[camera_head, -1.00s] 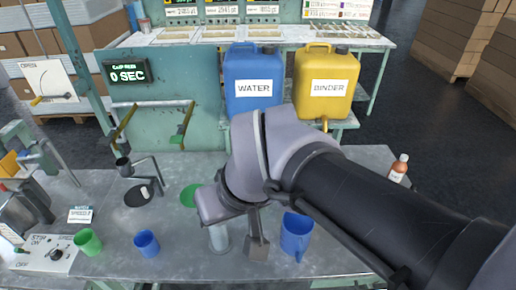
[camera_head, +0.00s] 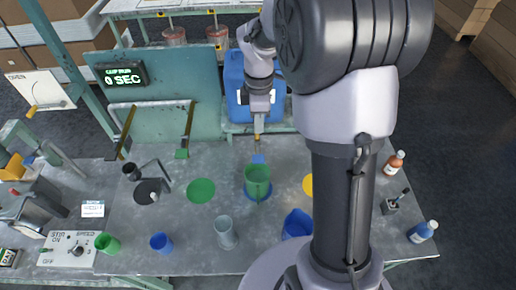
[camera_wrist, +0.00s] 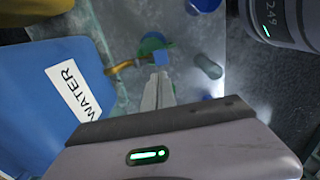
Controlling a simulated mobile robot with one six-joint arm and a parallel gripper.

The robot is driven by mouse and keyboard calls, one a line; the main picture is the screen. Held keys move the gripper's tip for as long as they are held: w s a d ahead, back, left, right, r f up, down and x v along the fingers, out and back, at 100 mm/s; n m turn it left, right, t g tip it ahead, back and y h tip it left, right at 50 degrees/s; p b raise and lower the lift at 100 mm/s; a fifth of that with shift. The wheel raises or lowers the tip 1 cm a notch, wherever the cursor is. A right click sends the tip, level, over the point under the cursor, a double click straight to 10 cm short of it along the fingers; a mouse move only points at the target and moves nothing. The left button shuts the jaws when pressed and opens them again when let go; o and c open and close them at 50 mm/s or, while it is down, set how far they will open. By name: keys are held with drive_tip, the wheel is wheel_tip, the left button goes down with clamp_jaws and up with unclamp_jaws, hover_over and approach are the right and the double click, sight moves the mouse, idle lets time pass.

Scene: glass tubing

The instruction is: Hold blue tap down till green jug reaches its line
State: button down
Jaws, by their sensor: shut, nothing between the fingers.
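The green jug (camera_head: 258,182) stands upright on a blue disc (camera_head: 262,197) on the table, in front of the blue WATER container (camera_head: 238,95). The blue tap (camera_head: 258,158) shows just above the jug. In the wrist view the tap (camera_wrist: 162,58) lies just past my fingertips, with the green jug (camera_wrist: 152,42) partly hidden behind it. My gripper (camera_head: 258,145) is shut and empty, pointing down at the tap. I cannot tell whether it touches the tap. The jug's line and any liquid level are too small to tell.
A grey cup (camera_head: 226,233), a blue jug (camera_head: 297,224) and blue and green cups (camera_head: 161,243) stand nearer the front. A green disc (camera_head: 201,190) lies left of the jug. The counter (camera_head: 125,75) reads 0 SEC.

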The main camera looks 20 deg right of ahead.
sight(259, 160)
wheel_tip(259, 160, down, 13)
drive_tip(key=shift+f+b, duration=0.1)
drive_tip(key=shift+b, duration=1.1)
drive_tip(key=b, duration=0.1)
drive_tip(key=f+t+b, duration=0.1)
drive_tip(key=b, duration=0.1)
drive_tip(key=shift+s+f+b, duration=0.15)
drive_tip(key=shift+f+b, duration=0.1)
drive_tip(key=shift+b, duration=0.05)
drive_tip(key=b, duration=0.1)
drive_tip(key=t+h+b, duration=0.1)
drive_tip(key=b, duration=0.1)
drive_tip(key=shift+s+a+f, duration=0.2)
drive_tip(key=shift+s+f, duration=0.05)
drive_tip(key=shift+f, duration=0.15)
drive_tip(key=shift+s+f+t+b, duration=0.2)
drive_tip(key=shift+f+t+b, duration=0.05)
drive_tip(key=shift+t+b, duration=0.1)
drive_tip(key=shift+w+r, duration=0.2)
drive_tip(key=shift+r, duration=0.1)
drive_tip(key=shift+p, duration=0.3)
